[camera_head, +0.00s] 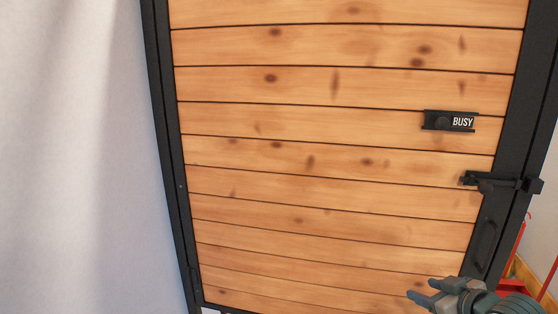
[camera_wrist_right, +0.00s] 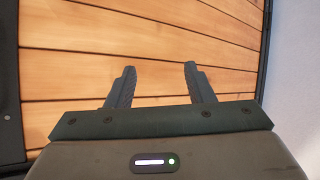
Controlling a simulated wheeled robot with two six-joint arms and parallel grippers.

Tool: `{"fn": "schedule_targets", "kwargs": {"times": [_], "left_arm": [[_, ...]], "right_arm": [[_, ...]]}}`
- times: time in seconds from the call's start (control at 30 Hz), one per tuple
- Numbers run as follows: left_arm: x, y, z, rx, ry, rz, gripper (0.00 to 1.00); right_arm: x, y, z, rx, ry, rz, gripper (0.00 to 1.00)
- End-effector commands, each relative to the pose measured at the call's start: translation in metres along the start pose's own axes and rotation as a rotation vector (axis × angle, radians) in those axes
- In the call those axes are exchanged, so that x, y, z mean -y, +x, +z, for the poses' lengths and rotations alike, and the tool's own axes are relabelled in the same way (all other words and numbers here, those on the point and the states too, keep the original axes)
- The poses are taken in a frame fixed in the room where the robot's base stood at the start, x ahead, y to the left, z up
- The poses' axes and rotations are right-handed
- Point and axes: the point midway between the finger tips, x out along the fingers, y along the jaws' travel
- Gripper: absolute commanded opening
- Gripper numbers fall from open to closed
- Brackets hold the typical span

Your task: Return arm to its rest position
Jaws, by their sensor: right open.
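My right gripper (camera_head: 431,292) is low at the right in the head view, in front of the lower right part of a wooden door. Its two fingers are apart and empty, and they show also in the right wrist view (camera_wrist_right: 158,86) against the planks. The door (camera_head: 330,150) has horizontal planks in a black metal frame and appears closed. A black latch (camera_head: 500,183) with a bolt sits below the sign at the right edge. My left gripper is out of view.
A pale wall (camera_head: 75,150) stands left of the door. Red items (camera_head: 513,286) are on the right beyond the frame, partly hidden by my right arm. A black handle (camera_head: 485,245) is on the frame below the latch. No object touches the gripper's fingers.

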Motion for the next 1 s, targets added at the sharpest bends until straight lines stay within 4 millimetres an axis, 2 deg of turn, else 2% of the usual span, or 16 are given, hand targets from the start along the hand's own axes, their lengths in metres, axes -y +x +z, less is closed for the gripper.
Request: {"fn": "schedule_targets", "kwargs": {"times": [0.03,0.2,0.3,0.4,0.6,0.8,0.83,1.0], "left_arm": [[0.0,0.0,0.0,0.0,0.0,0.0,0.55],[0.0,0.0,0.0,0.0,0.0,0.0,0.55],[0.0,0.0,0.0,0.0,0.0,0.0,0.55],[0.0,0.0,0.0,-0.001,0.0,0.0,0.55],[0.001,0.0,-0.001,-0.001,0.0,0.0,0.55],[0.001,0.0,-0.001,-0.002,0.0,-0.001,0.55],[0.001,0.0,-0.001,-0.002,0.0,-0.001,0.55],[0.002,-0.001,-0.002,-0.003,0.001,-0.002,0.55]], "right_arm": [[0.023,0.003,0.037,0.064,0.024,-0.005,0.48],[0.081,-0.009,0.139,0.275,0.085,0.025,0.48],[0.109,-0.028,0.188,0.392,0.123,0.049,0.48],[0.13,-0.048,0.223,0.487,0.155,0.073,0.48],[0.16,-0.085,0.27,0.636,0.208,0.114,0.48],[0.184,-0.123,0.304,0.772,0.257,0.152,0.48],[0.185,-0.123,0.31,0.784,0.26,0.157,0.48],[0.181,-0.087,0.344,0.795,0.259,0.155,0.48]]}}
